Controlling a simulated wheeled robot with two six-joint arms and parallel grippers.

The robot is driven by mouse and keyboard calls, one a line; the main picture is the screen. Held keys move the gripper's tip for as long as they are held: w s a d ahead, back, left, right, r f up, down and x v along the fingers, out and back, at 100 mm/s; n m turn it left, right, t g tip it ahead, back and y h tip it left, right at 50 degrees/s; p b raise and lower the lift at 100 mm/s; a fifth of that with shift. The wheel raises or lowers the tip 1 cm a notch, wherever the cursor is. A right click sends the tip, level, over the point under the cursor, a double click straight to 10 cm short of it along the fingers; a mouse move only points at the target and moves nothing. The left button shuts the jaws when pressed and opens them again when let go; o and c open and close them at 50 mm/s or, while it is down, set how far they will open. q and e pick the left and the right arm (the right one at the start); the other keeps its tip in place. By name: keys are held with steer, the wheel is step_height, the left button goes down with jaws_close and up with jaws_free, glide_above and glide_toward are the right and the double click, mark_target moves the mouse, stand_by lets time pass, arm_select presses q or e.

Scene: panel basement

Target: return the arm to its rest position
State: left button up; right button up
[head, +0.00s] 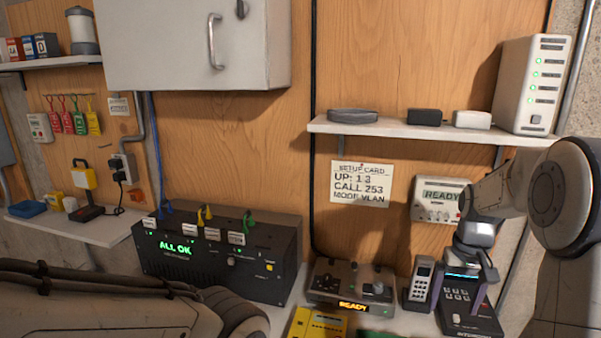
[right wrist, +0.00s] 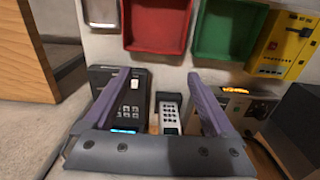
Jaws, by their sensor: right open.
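My right arm (head: 565,190) comes in from the right in the head view and bends down at the wrist. My right gripper (head: 458,298) is open, its purple fingers pointing down over the desk phone (head: 470,312). In the right wrist view, the right gripper (right wrist: 158,76) shows its two fingers spread wide with nothing held. A cordless handset (right wrist: 170,115) stands upright between the fingers' lines of sight, with the dark phone to its left. My left arm (head: 110,300) lies across the lower left; its gripper is out of frame.
A shelf (head: 400,130) with a white router (head: 530,85) is above, close to my right arm. A control box (head: 350,285), a yellow device (head: 318,322) and a black ALL OK unit (head: 220,255) stand leftward. Red (right wrist: 157,22) and green trays show in the wrist view.

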steer(key=s+a+r+n, duration=0.1)
steer(key=s+a+n, duration=0.3)
steer(key=a, duration=0.6)
steer(key=s+a+r+n, duration=0.1)
steer(key=s+a, duration=0.4)
steer(key=a, duration=0.6)
steer(key=s+a+f+n, duration=0.1)
steer(key=s+a+n, duration=0.1)
steer(key=s, duration=0.5)
steer(key=s+a+n+y, duration=0.1)
steer(key=s+a+n, duration=0.2)
steer(key=s, duration=0.5)
steer(key=shift+s+a+f, duration=0.15)
steer(key=shift+a+f, duration=0.25)
steer(key=shift+a, duration=0.2)
